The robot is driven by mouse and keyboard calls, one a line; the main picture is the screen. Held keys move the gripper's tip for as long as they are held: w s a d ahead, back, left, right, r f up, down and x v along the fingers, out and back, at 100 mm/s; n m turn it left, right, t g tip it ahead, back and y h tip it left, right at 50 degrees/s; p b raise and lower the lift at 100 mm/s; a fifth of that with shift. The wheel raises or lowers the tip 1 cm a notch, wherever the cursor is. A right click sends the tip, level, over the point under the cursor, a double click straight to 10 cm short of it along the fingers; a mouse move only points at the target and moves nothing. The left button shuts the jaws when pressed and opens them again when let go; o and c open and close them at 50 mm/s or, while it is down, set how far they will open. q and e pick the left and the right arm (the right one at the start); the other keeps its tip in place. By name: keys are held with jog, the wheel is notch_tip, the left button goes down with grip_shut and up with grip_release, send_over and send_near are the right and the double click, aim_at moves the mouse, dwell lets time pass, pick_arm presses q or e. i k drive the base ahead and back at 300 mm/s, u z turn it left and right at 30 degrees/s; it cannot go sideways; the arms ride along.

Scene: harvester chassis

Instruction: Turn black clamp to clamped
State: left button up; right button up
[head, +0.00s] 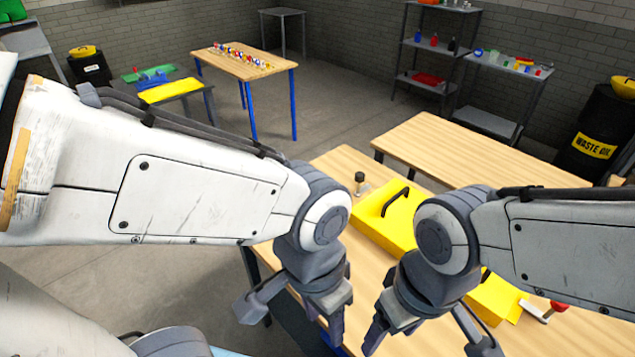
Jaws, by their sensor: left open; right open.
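The black clamp (360,179) shows as a small dark knob on a light metal part, on the wooden table behind the left end of a yellow case (377,216) with black handles. Whether it is clamped or unclamped cannot be told at this size. My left gripper (290,318) is open and empty, over the table's near left edge, in front of the case and apart from the clamp. My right gripper (428,338) is open and empty, in front of the case. My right arm hides the middle of the case.
A red-handled clamp (545,311) lies at the case's right end. The wooden table (342,160) has bare surface around the case. Another wooden table (470,150) stands behind it. A waste oil barrel (597,140) and shelves (432,45) stand farther back.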

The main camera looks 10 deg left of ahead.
aim_at(359, 177)
jog(key=k, duration=0.6)
jog(key=u, duration=0.9)
jog(key=i, duration=0.6)
jog(key=u, duration=0.9)
jog(key=i, duration=1.3)
jog(key=z, duration=1.1)
jog(key=i, duration=0.55)
jog(key=z, duration=0.55)
